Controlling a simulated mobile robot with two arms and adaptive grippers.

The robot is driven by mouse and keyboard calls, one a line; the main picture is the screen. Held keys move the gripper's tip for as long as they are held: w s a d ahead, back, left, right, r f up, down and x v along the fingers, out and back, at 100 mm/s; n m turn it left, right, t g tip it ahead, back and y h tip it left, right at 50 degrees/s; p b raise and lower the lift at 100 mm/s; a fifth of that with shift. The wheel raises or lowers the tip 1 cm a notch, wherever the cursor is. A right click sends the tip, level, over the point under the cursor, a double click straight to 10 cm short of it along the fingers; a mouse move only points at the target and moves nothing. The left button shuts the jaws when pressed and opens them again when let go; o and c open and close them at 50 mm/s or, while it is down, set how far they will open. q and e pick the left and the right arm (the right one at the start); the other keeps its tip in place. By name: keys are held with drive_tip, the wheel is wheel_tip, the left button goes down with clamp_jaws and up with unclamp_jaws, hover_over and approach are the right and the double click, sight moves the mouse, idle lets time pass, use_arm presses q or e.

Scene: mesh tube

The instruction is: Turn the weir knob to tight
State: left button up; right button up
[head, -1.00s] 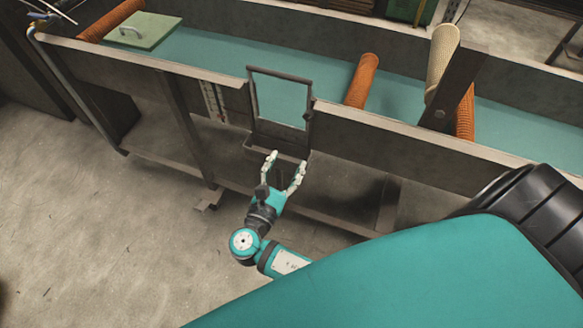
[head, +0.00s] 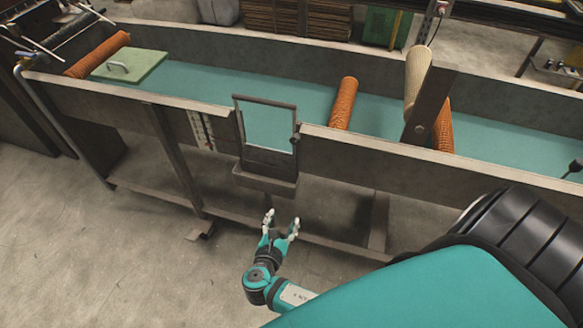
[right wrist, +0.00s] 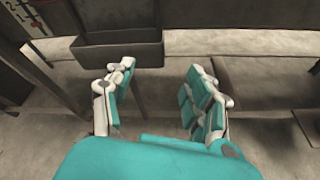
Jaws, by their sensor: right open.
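The weir (head: 265,103) is a dark upright metal frame set in a gap in the trough's near wall, with teal water showing through it. A small dark part on its right post (head: 295,137) looks like the knob; its setting is too small to read. A dark spill box (head: 264,181) hangs below the frame and also shows in the right wrist view (right wrist: 117,50). My right gripper (head: 282,218) is open and empty, below and in front of the box, apart from it. It also shows open in the right wrist view (right wrist: 163,82). My left gripper is out of view.
The long trough's near wall (head: 375,155) and leg frame stand in front of me. A slanted dark post (head: 430,103), orange mesh tubes (head: 344,103) and a pale tube (head: 417,75) are right of the weir. A green lid (head: 130,67) lies at left. The near floor is clear.

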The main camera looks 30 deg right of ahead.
drive_tip(key=s+f+m+g+y, duration=0.1)
drive_tip(key=s+f, duration=0.3)
drive_tip(key=f, duration=0.6)
drive_tip(key=shift+s+d+m+g+y, duration=0.2)
drive_tip(key=shift+s+m+g+y, duration=0.2)
drive_tip(key=shift+g+y, duration=0.4)
drive_tip(key=shift+f, duration=0.1)
